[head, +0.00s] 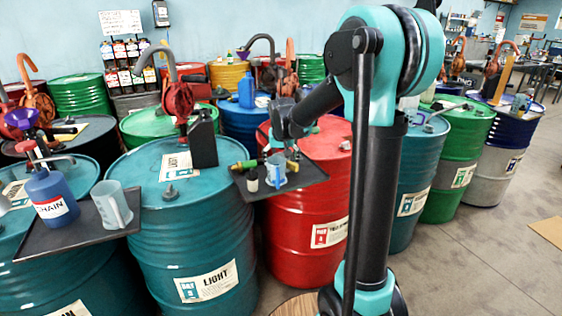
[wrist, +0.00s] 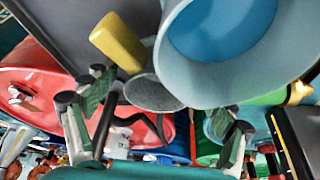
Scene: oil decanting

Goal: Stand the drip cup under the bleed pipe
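My gripper (wrist: 168,112) is open, with its two green-padded fingers spread wide in the wrist view. A small grey cup-like thing (wrist: 155,92) with a yellow block (wrist: 120,45) against it lies ahead between the fingers, apart from them; it looks like the drip cup, but I cannot be sure. In the head view my gripper (head: 290,153) hangs over the black tray (head: 305,178) by the red drum. A light blue jug (head: 275,172) stands under it and looms large in the wrist view (wrist: 228,85). A green and brass fitting (head: 247,164), possibly the bleed pipe, is left of the jug.
A small dark bottle with a white top (head: 252,181) stands left of the jug. A black can (head: 204,142) is on the teal drum. The left tray (head: 75,236) holds a blue bottle (head: 50,196) and another jug (head: 112,206).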

